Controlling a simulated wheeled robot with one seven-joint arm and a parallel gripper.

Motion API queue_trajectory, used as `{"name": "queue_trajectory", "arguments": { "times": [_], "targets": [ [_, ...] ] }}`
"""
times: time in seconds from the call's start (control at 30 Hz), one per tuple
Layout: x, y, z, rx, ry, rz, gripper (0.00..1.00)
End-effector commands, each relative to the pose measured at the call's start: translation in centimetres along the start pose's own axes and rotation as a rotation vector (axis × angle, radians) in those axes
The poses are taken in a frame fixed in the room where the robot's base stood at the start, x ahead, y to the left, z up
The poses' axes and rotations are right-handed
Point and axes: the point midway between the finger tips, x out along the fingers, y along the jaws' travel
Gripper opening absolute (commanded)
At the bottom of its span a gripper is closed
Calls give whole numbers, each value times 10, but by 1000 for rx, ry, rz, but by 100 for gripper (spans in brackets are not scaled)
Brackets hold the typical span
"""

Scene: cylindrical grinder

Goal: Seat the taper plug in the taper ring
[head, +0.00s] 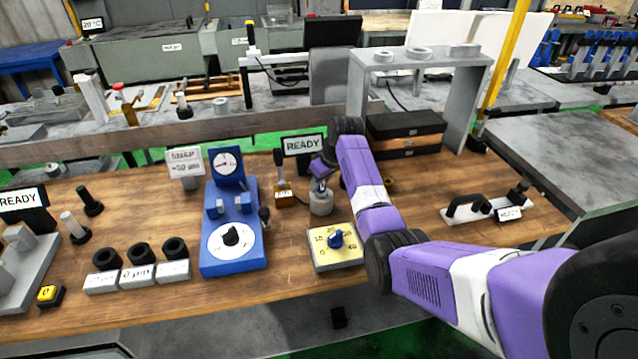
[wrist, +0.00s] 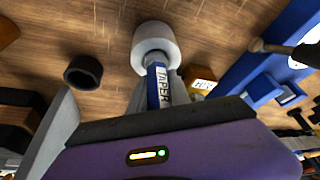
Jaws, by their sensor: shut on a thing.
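The taper plug (wrist: 158,88) has a blue-and-white handle with a "TAPER" label. My gripper (head: 322,172) is shut on it above the wooden bench; the gripper also shows in the wrist view. The taper ring (head: 321,203) is a pale grey, thick round ring standing on the bench directly below my gripper. In the wrist view the taper ring (wrist: 155,42) lies at the plug's far end. The plug's grey lower end overlaps the ring's mouth there. I cannot tell how deep it sits or whether they touch.
A yellow dial block (head: 336,246) stands in front of the ring and a blue gauge stand (head: 232,225) to its left. A small tagged block (head: 284,194) is close on the left. A black ring (wrist: 83,71) lies nearby.

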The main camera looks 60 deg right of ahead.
Motion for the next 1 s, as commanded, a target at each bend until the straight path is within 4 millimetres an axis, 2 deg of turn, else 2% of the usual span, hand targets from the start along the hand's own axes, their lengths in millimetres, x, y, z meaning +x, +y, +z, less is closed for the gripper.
{"name": "queue_trajectory", "arguments": {
  "times": [0.03, 0.13, 0.43, 0.57, 0.67, 1.0],
  "targets": [
    [1, 0, 0, 0, 0, 0, 27],
    [1, 0, 0, 0, -1, 0, 45],
    [0, 0, 0, 0, 0, 0, 45],
    [-7, 0, -2, 0, 2, 1, 45],
    [-20, 1, -2, 0, 3, 2, 45],
    [-88, 1, -2, 1, 3, 2, 45]
  ]
}}
